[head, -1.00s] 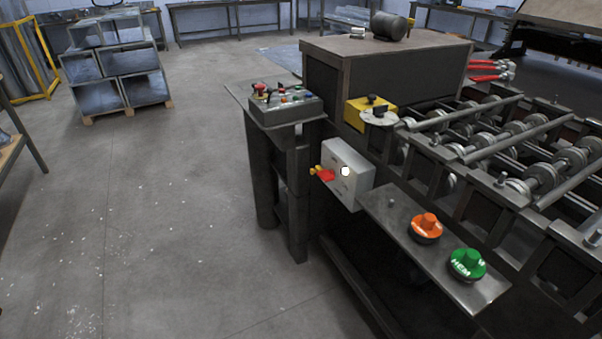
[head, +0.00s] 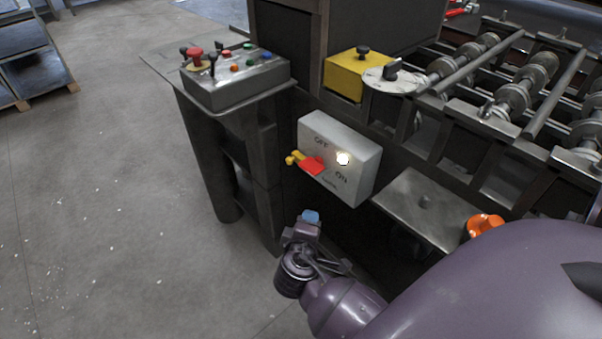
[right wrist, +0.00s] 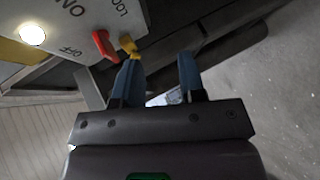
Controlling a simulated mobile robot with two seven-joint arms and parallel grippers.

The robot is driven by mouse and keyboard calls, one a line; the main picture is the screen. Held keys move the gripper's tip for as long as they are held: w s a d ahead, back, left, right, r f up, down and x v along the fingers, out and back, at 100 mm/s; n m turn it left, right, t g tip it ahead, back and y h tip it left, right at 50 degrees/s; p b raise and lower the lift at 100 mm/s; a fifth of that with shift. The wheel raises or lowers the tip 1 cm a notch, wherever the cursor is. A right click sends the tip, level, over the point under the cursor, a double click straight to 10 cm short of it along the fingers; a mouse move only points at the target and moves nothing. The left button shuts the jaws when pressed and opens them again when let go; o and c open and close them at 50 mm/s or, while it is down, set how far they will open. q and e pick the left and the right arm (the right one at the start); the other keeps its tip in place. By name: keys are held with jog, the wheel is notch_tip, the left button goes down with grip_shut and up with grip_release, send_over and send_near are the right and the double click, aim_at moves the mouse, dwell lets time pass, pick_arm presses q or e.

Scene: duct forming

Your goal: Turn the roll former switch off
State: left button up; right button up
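The grey switch box (head: 350,185) is on the front of the machine, with OFF and ON lettering and a lit white lamp (head: 343,159). Its red handle (head: 313,166) with a yellow piece (head: 295,157) is at the box's left side; I cannot tell which label it points to. My right gripper (head: 310,218) is below the handle in the head view, apart from it. In the right wrist view its two blue fingers (right wrist: 160,75) are spread and empty, with the red handle (right wrist: 105,46) and yellow piece (right wrist: 128,46) just beyond the left finger. My left gripper is not in view.
A control panel (head: 237,82) with buttons stands on a pedestal left of the box. A yellow block (head: 357,72) with a dial (head: 392,78) is above it. A metal shelf (head: 425,205) with an orange knob (head: 484,224) is to the right, partly behind my arm.

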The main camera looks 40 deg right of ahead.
aim_at(306, 171)
jog(key=w+r+m+g+h+b, duration=0.1)
jog(key=w+r+h+b, duration=0.1)
jog(key=w+r+h, duration=0.4)
jog(key=x, duration=0.5)
jog(key=b+x, duration=0.1)
jog(key=x, duration=0.1)
jog(key=shift+w+d+f, duration=0.2)
jog(key=shift+d+f, duration=0.05)
jog(key=shift+f, duration=0.1)
jog(key=shift+x, duration=0.9)
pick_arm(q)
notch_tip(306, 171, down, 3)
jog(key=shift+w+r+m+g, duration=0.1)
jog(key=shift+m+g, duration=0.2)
pick_arm(e)
jog(key=shift+c, duration=0.4)
jog(key=shift+a, duration=0.1)
grip_shut()
